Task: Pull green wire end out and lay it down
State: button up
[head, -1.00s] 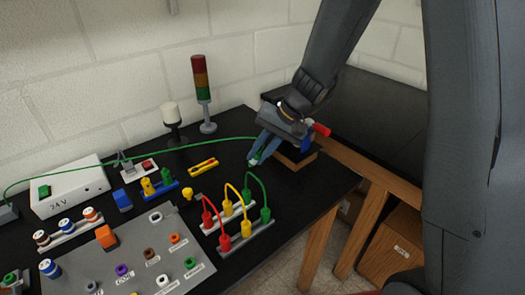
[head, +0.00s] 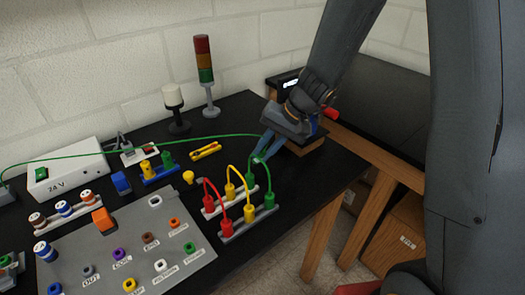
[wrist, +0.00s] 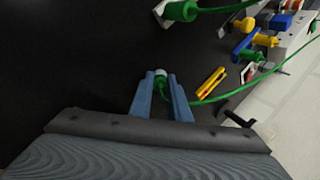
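The green wire (head: 120,147) runs from the far left past the white 24 V box, across the black table, to my gripper (head: 262,156). In the wrist view my gripper (wrist: 161,78) has its blue fingers close on either side of a small green and pale wire end (wrist: 160,82). The fingers seem to touch it. The wire shows in the wrist view (wrist: 215,98), curving off right from the fingers. In the head view the gripper is just behind the green jumper wire (head: 265,170); the wire end is hardly visible there.
Red (head: 213,195) and yellow (head: 236,185) jumper wires stand in sockets beside the green one. A yellow clip-like piece (head: 206,150) lies left of my gripper. A signal tower (head: 206,75) and white lamp (head: 175,100) stand behind. Bare black table (head: 318,178) lies to the right.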

jog(key=o, duration=0.5)
jog(key=shift+b+v, duration=0.65)
jog(key=shift+v, duration=3.3)
